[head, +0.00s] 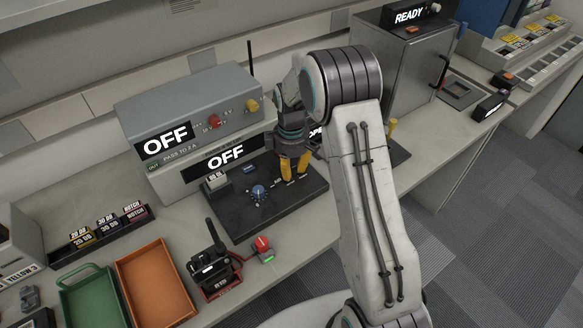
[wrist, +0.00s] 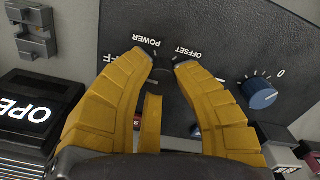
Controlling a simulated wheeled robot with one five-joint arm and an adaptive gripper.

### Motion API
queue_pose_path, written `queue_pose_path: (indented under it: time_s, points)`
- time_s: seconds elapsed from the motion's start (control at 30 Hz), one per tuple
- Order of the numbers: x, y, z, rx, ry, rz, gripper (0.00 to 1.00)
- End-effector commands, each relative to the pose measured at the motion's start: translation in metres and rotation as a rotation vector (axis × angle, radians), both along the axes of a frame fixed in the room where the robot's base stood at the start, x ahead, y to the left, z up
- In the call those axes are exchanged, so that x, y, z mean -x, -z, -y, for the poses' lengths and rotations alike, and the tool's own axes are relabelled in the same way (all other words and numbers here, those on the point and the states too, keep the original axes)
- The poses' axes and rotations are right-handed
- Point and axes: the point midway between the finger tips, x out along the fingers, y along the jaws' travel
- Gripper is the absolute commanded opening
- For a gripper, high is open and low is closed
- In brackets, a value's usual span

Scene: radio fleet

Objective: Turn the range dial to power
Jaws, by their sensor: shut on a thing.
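My gripper (head: 295,178), with yellow fingers, points down at the dark panel (head: 236,219) in the head view. In the wrist view my gripper (wrist: 163,62) has its fingertips on either side of a small dark dial (wrist: 166,72), shut on it. The words POWER and OFFSET appear upside down beside this dial, with POWER at left and OFFSET at right. The dial is mostly hidden, and I cannot tell which word its pointer faces. A blue knob (wrist: 261,94) with a 0 mark sits to the right; it also shows in the head view (head: 258,191).
A grey unit (head: 190,105) with OFF displays stands behind the panel. An orange tray (head: 157,283), a green tray (head: 92,300) and a black handheld device (head: 212,270) are on the counter at left. A steel cabinet (head: 405,75) stands behind my arm.

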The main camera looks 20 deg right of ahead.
Motion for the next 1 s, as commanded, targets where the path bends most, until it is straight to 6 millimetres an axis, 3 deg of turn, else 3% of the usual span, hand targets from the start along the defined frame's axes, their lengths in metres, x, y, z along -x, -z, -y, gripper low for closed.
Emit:
queue_pose_path:
  time_s: [1.0]
  points:
    - [-0.0002, 0.0022, 0.0001, 0.0, 0.822, -0.001, 0.0]
